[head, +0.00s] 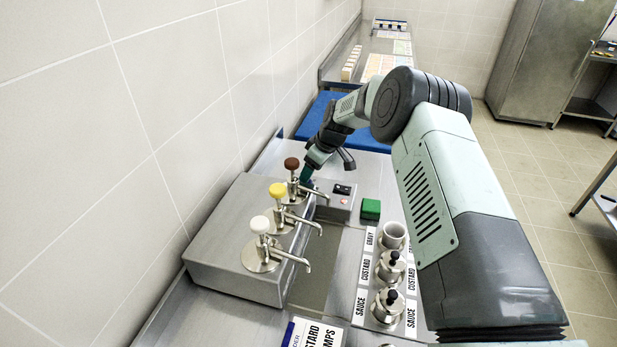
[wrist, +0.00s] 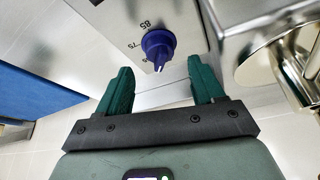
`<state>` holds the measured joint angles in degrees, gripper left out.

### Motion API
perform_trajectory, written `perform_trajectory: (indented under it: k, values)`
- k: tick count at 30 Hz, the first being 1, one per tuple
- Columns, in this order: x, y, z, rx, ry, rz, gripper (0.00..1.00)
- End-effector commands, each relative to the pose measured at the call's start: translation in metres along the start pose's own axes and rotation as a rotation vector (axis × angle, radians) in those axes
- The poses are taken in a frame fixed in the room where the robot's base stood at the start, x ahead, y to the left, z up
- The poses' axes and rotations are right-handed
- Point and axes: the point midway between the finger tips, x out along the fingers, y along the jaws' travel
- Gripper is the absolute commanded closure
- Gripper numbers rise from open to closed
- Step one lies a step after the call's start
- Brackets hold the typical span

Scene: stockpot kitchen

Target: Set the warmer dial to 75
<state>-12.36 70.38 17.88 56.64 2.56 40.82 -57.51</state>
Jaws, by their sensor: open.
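The warmer dial, a blue-purple knob (wrist: 159,45), sits on a grey metal panel in the wrist view. Printed marks 85 and 75 lie to its left, and a further mark beside the knob is partly hidden. Its pointed end faces down in the picture, away from the 75. My gripper (wrist: 161,82) is open, with its two green fingers apart and the dial ahead of the gap between them; I see no contact. In the head view my gripper (head: 307,174) is at the far end of the warmer (head: 222,238), and the dial is hidden there.
Pumps with brown (head: 291,163), yellow (head: 277,190) and white (head: 260,224) knobs stand on the warmer, close to my gripper. A switch box (head: 340,203), a green block (head: 371,209) and labelled pots (head: 390,266) are to the right. A tiled wall borders the left.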

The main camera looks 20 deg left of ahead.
Motion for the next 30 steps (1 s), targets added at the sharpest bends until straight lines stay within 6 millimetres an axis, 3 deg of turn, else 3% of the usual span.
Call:
perform_trajectory:
  k: [3, 10, 23, 30]
  values:
    - [-0.027, 0.001, 0.000, 0.000, 0.000, 0.003, 0.33]
    - [-0.055, 0.000, 0.000, 0.000, -0.001, 0.000, 0.33]
    - [-0.059, 0.001, 0.000, -0.010, -0.001, -0.004, 0.33]
    - [-0.056, 0.012, -0.007, -0.245, 0.000, -0.102, 0.33]
